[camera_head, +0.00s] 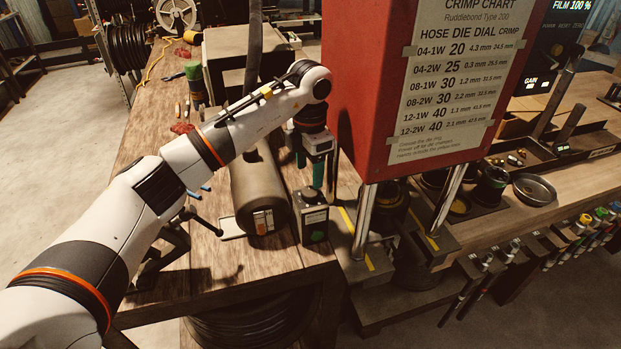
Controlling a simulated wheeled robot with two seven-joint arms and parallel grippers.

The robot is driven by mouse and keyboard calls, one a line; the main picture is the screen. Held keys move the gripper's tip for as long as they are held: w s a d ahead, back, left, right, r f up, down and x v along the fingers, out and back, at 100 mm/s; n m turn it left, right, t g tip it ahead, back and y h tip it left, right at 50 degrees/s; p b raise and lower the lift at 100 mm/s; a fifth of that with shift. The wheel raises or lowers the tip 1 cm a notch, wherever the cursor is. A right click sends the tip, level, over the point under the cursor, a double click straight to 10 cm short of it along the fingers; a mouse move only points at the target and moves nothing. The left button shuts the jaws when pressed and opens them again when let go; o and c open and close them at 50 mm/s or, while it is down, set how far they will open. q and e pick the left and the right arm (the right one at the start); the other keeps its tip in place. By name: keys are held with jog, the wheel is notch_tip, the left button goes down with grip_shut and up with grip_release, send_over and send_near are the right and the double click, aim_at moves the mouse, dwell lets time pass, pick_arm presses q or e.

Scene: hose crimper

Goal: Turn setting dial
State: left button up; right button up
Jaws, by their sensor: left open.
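My left arm comes in from the left, and its gripper (312,172) points down above a small dark control box (311,212) at the bench's front edge. The gripper is open, with teal fingers, and nothing shows between them. The box has a light top and a green button (317,236) on its front. I cannot clearly make out the setting dial; the gripper may hide part of the box top. I cannot tell whether the fingers touch the box. My right gripper is not in view.
A dark cylinder (258,190) with an orange-and-white label lies left of the box. The red crimper (355,90) with its crimp chart (455,80) stands close on the right, on metal posts (365,220). A metal bowl (534,190) and hanging tools are further right.

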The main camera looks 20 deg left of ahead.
aim_at(310, 191)
pick_arm(q)
jog(key=f, duration=0.1)
jog(key=f+p, duration=0.1)
jog(key=f, duration=0.2)
jog(key=shift+w+f+p, duration=0.3)
jog(key=shift+w+f, duration=0.05)
jog(key=shift+s+f, duration=0.2)
jog(key=shift+f, duration=0.45)
jog(key=shift+w+f, duration=0.1)
jog(key=c, duration=1)
